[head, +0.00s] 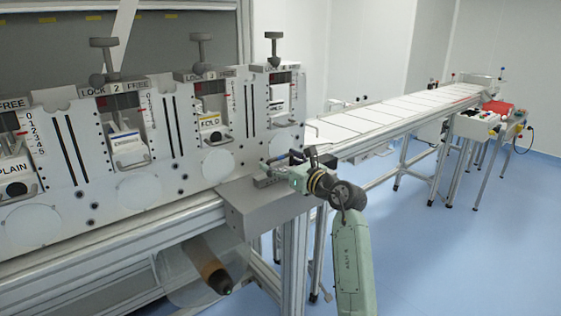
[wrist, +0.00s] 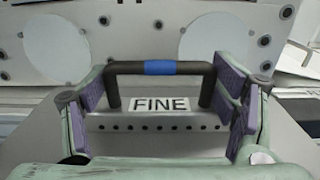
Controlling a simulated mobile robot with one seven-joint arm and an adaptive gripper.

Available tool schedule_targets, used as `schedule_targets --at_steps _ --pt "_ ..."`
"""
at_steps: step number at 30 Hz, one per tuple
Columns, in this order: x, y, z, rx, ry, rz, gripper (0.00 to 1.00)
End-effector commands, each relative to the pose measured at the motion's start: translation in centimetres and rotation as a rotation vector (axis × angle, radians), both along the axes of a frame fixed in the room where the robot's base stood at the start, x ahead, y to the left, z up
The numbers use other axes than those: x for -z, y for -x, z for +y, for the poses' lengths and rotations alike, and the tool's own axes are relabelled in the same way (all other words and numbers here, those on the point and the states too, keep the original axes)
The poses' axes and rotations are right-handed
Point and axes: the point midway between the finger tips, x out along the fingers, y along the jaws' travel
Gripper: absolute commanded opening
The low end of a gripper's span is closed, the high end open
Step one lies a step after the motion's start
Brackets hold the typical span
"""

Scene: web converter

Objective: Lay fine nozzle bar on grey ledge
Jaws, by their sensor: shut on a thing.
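The fine nozzle bar shows in the wrist view (wrist: 160,118) as a pale grey bar with a FINE label, a row of small holes and a black handle with a blue band. My gripper's purple-padded fingers (wrist: 160,85) are shut on the ends of this handle. In the head view my gripper (head: 283,170) is over the grey ledge (head: 262,212) at the right end of the machine; the bar is small and hard to make out there. The ledge's grey surface lies below the bar in the wrist view. I cannot tell whether bar and ledge touch.
A roll (head: 207,268) sticks out below. A long white conveyor (head: 390,112) runs behind right. Blue floor (head: 480,250) is clear at right.

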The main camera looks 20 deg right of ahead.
Motion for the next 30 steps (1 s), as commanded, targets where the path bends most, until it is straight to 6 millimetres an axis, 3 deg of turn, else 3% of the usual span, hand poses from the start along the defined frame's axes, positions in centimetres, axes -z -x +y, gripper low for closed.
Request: schedule_targets --at_steps 14,15,24,30 --pt "0.89 0.08 0.0 0.001 0.001 -0.006 0.34" --pt "1.06 0.06 0.02 0.001 0.001 -0.004 0.79" --pt "0.98 0.06 0.02 0.001 0.001 -0.003 0.99" --pt "0.97 0.06 0.02 0.0 0.001 -0.003 0.99"
